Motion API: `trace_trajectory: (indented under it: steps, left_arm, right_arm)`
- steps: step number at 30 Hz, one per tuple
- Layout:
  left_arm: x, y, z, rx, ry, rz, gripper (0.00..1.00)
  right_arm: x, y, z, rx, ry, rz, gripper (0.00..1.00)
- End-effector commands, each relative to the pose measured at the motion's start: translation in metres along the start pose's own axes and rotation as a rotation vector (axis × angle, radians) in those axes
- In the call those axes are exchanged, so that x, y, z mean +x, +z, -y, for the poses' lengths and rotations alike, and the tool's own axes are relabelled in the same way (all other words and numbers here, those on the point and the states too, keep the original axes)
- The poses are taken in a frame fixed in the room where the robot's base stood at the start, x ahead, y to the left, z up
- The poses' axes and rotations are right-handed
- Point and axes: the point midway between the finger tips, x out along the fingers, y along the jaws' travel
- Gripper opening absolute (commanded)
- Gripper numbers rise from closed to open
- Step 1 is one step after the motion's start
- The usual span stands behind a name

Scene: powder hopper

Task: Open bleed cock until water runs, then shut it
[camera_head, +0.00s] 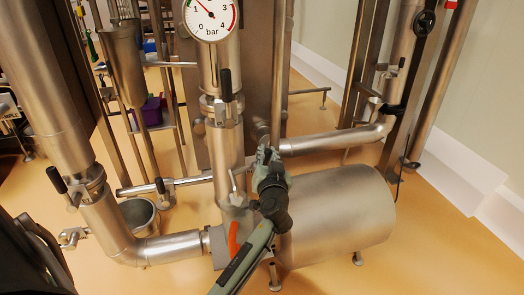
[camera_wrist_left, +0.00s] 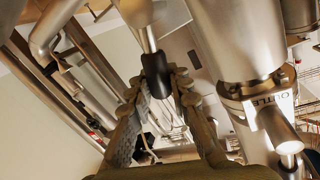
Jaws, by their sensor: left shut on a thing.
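My left gripper (camera_head: 265,156) reaches in from the bottom and is shut beside the vertical steel pipe, above the pump. In the left wrist view, its fingers (camera_wrist_left: 162,82) close around a black grip (camera_wrist_left: 156,72) on a steel stem. In the head view the gripper hides this grip. A small steel fitting with a thin lever (camera_head: 235,190), which looks like the bleed cock, stands low on the vertical pipe, left of the gripper. I see no running water. My right gripper is not in view.
The large pump cylinder (camera_head: 340,215) lies right of my arm. A pressure gauge (camera_head: 211,15) tops the vertical pipe, its needle between 1 and 2. Black-gripped levers (camera_head: 226,86) stick out nearby. A steel bucket (camera_head: 138,214) stands left. Open floor lies at lower right.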

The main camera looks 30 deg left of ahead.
Motion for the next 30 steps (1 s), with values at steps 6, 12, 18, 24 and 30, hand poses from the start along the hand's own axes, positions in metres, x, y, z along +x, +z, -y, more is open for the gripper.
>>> trace_trajectory:
  steps: [6, 12, 18, 24, 30]
  left_arm:
    - [0.003, 0.0, -0.015, 0.199, 0.001, 0.049, 0.0]
    - [0.006, 0.004, -0.027, 0.376, 0.001, 0.088, 0.0]
    - [0.008, 0.01, -0.037, 0.523, 0.002, 0.121, 0.0]
    - [0.009, 0.015, -0.043, 0.625, 0.002, 0.145, 0.0]
    - [0.01, 0.018, -0.046, 0.682, 0.001, 0.157, 0.0]
  right_arm:
    - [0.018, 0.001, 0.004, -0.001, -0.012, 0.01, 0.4]
    - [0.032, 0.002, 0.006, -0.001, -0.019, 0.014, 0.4]
    - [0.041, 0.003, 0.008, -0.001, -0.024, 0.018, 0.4]
    - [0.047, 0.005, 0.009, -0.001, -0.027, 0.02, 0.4]
    - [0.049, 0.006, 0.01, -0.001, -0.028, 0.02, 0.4]
